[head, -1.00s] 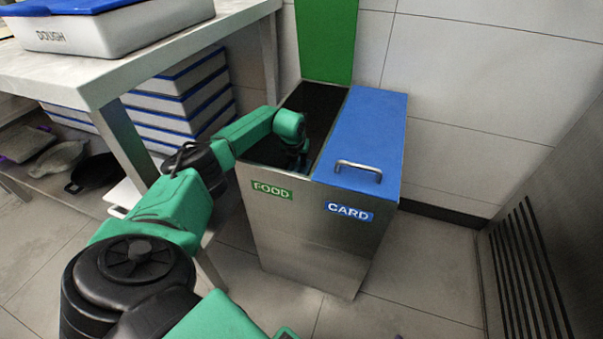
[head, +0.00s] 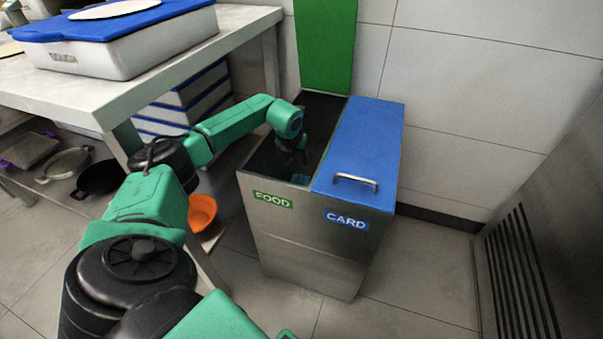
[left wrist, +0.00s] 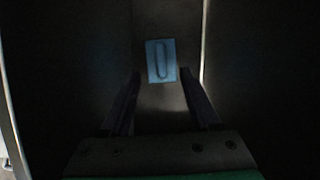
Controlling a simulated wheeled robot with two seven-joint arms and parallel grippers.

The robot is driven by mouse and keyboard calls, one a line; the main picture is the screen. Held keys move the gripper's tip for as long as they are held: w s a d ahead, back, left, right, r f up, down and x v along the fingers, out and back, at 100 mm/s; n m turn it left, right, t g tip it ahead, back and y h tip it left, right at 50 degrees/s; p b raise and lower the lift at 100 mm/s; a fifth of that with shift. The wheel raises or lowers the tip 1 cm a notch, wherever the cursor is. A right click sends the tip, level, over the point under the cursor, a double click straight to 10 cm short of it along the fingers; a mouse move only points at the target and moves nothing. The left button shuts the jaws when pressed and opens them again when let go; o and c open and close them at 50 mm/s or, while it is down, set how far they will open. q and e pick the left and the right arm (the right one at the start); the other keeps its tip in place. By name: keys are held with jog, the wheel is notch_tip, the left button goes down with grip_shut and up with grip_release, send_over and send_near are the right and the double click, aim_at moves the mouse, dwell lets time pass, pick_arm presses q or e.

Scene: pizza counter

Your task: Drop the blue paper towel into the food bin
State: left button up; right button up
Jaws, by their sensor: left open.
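My left gripper (head: 296,160) is at the open mouth of the food bin (head: 268,215), pointing down into it. In the left wrist view (left wrist: 160,95) its two fingers are apart with nothing between them. The blue paper towel (left wrist: 161,61) shows beyond the fingertips as a small light-blue rectangle with a darker oval, inside the dark bin and apart from the fingers. Whether it touches the bin floor is hard to tell in the dark. The bin's green lid (head: 326,45) stands open. My right gripper is not in view.
The blue closed card lid (head: 362,145) with a metal handle adjoins the food opening on the right. A steel-legged table (head: 190,60) stands left. An orange bowl (head: 201,212) and dark pans (head: 98,178) are low on the left. Floor right of the bin is clear.

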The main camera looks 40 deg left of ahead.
pick_arm(q)
jog(key=p+v, duration=0.1)
jog(key=v, duration=0.5)
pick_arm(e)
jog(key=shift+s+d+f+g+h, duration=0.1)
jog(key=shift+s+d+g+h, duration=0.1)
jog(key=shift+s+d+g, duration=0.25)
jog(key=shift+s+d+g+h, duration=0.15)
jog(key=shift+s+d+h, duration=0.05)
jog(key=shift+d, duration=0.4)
pick_arm(q)
jog(key=shift+d, duration=0.1)
